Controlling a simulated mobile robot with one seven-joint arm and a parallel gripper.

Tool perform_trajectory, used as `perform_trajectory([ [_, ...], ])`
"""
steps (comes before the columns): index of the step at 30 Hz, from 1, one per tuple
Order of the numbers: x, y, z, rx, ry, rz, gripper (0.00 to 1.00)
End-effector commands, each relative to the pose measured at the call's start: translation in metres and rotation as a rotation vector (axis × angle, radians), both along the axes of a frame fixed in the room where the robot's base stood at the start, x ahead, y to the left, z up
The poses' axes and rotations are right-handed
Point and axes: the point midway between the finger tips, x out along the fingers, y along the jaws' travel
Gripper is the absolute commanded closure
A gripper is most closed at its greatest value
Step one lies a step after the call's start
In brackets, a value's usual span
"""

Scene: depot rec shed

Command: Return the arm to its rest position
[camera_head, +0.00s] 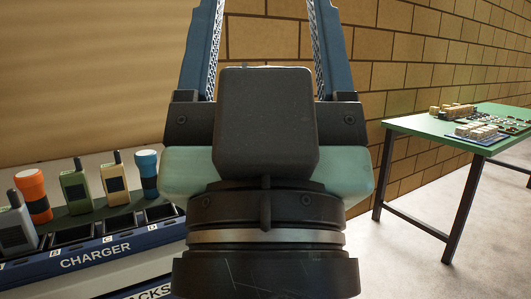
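My gripper (264,14) fills the middle of the head view, seen from behind, with its dark wrist and pale green body low in the picture. Its two blue fingers point up and stand well apart. Only the wall shows between them, so it looks open and empty. The very tips seem cut off by the top edge. The rest of my arm is not in view.
At lower left, a blue charger (95,256) has several slots, with radios and torches such as an orange torch (33,194) behind. A green-topped table (408,124) bearing small blocks stands at right. Brick wall (262,40) lies behind; floor (410,258) between is clear.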

Motion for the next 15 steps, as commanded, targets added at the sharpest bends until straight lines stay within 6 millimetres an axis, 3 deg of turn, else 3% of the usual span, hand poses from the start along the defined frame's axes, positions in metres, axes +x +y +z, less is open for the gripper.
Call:
perform_trajectory([
  [1, 0.000, 0.000, 0.033, 0.000, 0.000, 0.000, 0.31],
  [15, 0.000, 0.000, 0.177, 0.000, 0.000, 0.001, 0.31],
])
